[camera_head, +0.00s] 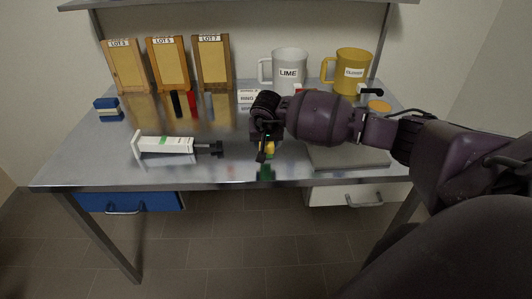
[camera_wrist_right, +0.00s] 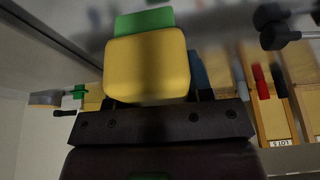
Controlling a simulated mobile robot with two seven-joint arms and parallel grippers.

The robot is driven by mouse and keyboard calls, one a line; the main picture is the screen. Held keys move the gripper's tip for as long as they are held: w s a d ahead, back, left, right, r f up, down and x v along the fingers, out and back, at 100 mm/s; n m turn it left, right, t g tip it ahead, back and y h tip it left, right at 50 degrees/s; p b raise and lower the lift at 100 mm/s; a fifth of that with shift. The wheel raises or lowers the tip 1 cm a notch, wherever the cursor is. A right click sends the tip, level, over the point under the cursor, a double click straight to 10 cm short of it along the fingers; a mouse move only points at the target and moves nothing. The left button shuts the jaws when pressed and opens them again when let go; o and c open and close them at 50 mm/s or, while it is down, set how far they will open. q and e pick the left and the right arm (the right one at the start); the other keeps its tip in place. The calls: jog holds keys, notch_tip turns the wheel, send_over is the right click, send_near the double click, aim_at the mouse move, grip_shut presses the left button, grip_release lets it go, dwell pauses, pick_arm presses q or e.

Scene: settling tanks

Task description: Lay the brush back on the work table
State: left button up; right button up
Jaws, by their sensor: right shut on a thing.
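My right gripper (camera_head: 266,142) is shut on the brush, seen as a yellow block (camera_wrist_right: 147,66) with a green part (camera_wrist_right: 146,20) beyond it in the right wrist view. In the head view the brush's yellow part (camera_head: 270,148) and green part (camera_head: 265,172) show below the gripper, near the front edge of the steel work table (camera_head: 100,165). The gripper hides part of the brush. I cannot tell whether the brush touches the table. My left gripper is not in view.
A white tube with a black plunger (camera_head: 165,145) lies left of the gripper. A grey flat board (camera_head: 345,158) lies to the right, partly under my arm.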

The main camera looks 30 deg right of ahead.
jog(key=shift+f, duration=2.6)
jog(key=shift+f, duration=0.15)
jog(key=o, duration=0.9)
